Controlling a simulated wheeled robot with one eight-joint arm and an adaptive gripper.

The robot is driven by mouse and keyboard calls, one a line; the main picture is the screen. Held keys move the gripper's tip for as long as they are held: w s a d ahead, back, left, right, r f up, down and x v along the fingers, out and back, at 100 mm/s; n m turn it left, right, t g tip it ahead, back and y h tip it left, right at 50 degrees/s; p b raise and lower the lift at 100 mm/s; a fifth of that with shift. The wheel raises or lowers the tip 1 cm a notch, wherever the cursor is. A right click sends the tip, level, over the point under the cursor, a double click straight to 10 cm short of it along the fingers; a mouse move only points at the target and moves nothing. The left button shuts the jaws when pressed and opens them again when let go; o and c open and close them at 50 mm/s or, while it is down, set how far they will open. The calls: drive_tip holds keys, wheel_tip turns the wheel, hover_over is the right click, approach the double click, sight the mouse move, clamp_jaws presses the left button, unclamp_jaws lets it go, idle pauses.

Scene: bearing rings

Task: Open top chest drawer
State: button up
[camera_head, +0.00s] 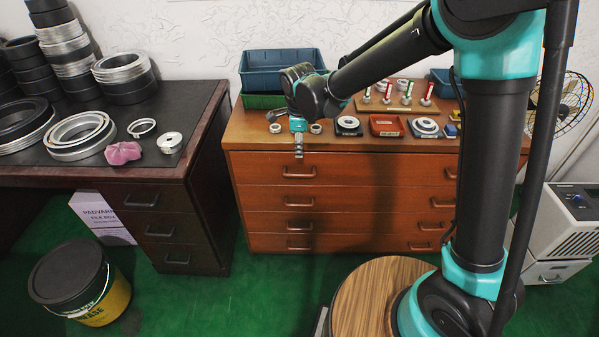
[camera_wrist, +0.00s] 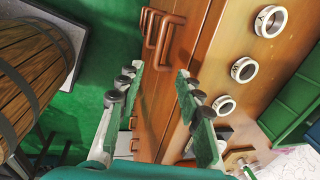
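The brown wooden chest (camera_head: 340,200) stands against the wall with its drawers looking shut. Its top drawer (camera_head: 375,168) has a left handle (camera_head: 299,173) and a right handle (camera_head: 449,174). My gripper (camera_head: 299,152) points down in front of the chest's top edge, just above the top drawer's left handle. In the wrist view my gripper (camera_wrist: 160,71) is open, with a clear gap between its fingers and nothing held. The top handle (camera_wrist: 173,42) shows beyond the fingertips and looks apart from them. Lower handles are stacked to its left.
Bearing rings (camera_wrist: 243,70) lie along the chest top's front edge. Blue bin (camera_head: 283,68) and green bin (camera_head: 263,101) stand at its back left. A dark desk (camera_head: 198,110) stands left of the chest.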

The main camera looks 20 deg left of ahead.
sight(299, 174)
drive_tip(key=w+f, duration=0.1)
drive_tip(key=f, duration=0.4)
drive_tip(key=w+f, duration=0.1)
drive_tip(key=f, duration=0.8)
drive_tip(key=shift+w+a+f, duration=0.4)
drive_tip(key=shift+c, duration=0.4)
clamp_jaws()
